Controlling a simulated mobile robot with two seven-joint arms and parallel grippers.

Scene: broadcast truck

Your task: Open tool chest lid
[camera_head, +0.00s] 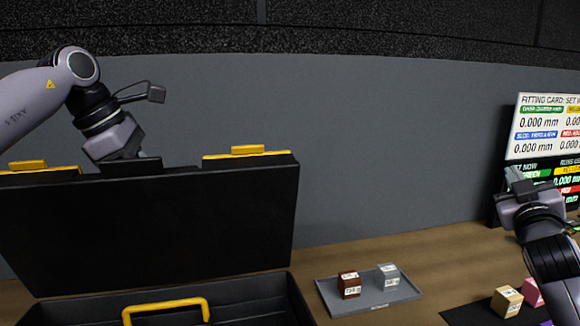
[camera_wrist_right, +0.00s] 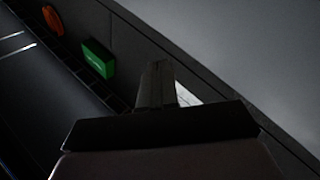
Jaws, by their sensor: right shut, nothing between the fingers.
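The black tool chest stands at the lower left of the head view, with its lid (camera_head: 150,230) raised steeply and the inside (camera_head: 240,297) showing below it. Yellow latches sit on the lid's upper edge. A yellow handle (camera_head: 165,306) shows in the chest opening. My left gripper (camera_head: 130,165) is at the middle of the lid's upper edge; its fingertips are hidden or too dark to tell their state. My right gripper (camera_head: 525,188) is at the far right, away from the chest. In the right wrist view its fingers (camera_wrist_right: 158,85) are together and empty.
A grey tray (camera_head: 370,305) holds a brown-red block (camera_head: 349,285) and a grey block (camera_head: 388,277). A dark mat with a tan block (camera_head: 507,301) and a pink block lies below my right arm. A display (camera_head: 545,125) stands behind that arm. The wooden counter is bare behind the tray.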

